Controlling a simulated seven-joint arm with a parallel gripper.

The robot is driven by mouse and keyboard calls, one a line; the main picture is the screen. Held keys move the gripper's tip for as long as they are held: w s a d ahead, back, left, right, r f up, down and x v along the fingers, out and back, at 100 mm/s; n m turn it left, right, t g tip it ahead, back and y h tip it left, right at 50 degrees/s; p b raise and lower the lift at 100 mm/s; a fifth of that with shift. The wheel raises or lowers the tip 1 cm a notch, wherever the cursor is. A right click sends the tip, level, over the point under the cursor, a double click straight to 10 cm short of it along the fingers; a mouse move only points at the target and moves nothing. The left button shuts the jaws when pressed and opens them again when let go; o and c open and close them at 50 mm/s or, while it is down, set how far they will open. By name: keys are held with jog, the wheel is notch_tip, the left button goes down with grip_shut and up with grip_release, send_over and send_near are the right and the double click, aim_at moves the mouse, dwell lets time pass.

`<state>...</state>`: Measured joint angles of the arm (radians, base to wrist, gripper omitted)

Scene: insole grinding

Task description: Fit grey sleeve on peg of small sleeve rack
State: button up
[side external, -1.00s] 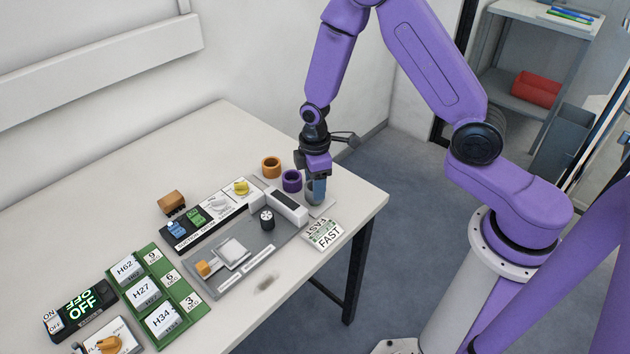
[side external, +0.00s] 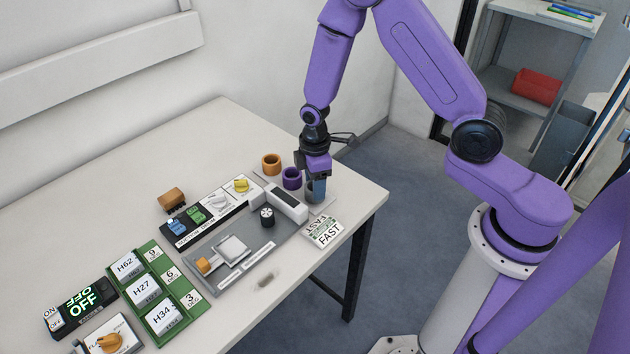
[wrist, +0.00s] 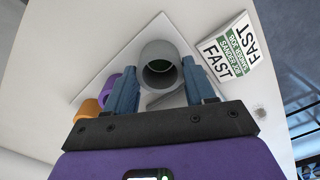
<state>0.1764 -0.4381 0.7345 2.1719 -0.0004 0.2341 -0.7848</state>
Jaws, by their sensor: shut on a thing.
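The grey sleeve (wrist: 147,52) is a short open tube between the two blue fingers of my gripper (wrist: 160,82) in the wrist view. My gripper is shut on it. In the side external view my gripper (side external: 316,188) points down at the right end of the small sleeve rack (side external: 326,207), a pale flat plate. The sleeve is mostly hidden behind the fingers there. A dark, greenish round shape shows inside the sleeve's bore in the wrist view. I cannot tell whether the sleeve is around a peg or how high it sits.
A purple sleeve (side external: 291,179) and an orange sleeve (side external: 271,163) stand in a row left of my gripper. A grey machine panel (side external: 215,270) is farther left. The table's right edge is near.

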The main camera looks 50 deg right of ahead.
jog(key=shift+f, duration=0.3)
dwell(0.8)
jog(key=o, duration=1.4)
notch_tip(320, 180, up, 9)
dwell(0.6)
